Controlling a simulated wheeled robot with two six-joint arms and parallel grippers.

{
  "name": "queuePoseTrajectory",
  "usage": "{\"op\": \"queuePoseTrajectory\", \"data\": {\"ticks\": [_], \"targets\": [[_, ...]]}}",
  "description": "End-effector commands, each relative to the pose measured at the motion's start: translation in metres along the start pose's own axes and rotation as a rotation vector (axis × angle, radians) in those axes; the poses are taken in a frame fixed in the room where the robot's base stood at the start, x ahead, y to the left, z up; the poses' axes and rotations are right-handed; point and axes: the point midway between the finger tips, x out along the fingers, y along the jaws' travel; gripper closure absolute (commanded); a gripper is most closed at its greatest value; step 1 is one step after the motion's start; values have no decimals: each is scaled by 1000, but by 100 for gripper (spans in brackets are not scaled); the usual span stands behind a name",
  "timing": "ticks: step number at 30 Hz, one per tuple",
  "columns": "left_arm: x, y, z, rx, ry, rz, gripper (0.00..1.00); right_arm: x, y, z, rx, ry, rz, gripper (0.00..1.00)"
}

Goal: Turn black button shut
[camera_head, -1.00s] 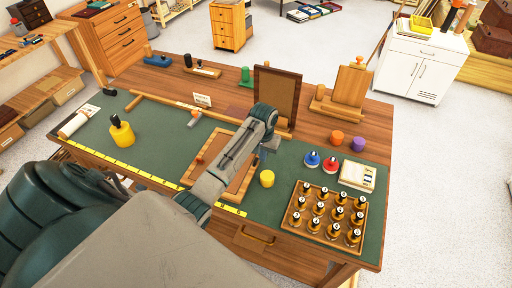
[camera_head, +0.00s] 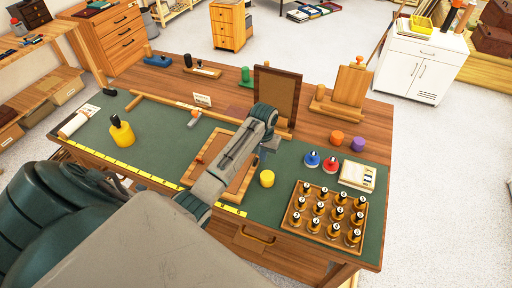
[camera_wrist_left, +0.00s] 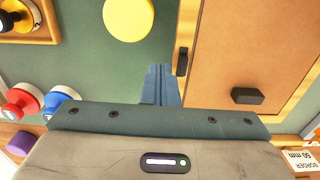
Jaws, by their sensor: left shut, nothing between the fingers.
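The frame (camera_head: 246,186) lies flat on the green mat, with its wooden edge and brown backing board (camera_wrist_left: 245,40) in the left wrist view. A slim black button (camera_wrist_left: 182,62) sits on the frame's inner edge, its long side running along that edge. A second dark block (camera_wrist_left: 233,96) sits further in on the backing. My left gripper (camera_wrist_left: 160,82) is shut and empty, its fingertips over the mat just outside the frame edge, close beside the slim button. Whether they touch it I cannot tell. In the head view my left arm covers part of the frame. My right gripper is not in view.
A yellow round piece (camera_head: 267,178) stands close to the frame. Red (camera_head: 331,164) and blue (camera_head: 312,159) knobs and a wooden tray (camera_head: 362,204) of black-topped pieces lie to the right. An upright framed panel (camera_head: 276,95) stands behind my gripper.

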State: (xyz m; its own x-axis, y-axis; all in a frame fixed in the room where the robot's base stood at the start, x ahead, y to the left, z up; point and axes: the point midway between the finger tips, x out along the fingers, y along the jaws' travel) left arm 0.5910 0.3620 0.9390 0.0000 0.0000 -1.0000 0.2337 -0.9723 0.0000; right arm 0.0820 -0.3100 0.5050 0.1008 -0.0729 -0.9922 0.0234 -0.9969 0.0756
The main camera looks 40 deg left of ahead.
Motion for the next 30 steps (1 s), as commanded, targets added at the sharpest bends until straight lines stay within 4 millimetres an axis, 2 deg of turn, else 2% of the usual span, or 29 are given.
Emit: {"op": "queuePoseTrajectory", "data": {"ticks": [8,30], "targets": [[5,0,0,0,-1,0,100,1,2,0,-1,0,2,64],[35,0,0,0,-1,0,100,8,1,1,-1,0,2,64]]}}
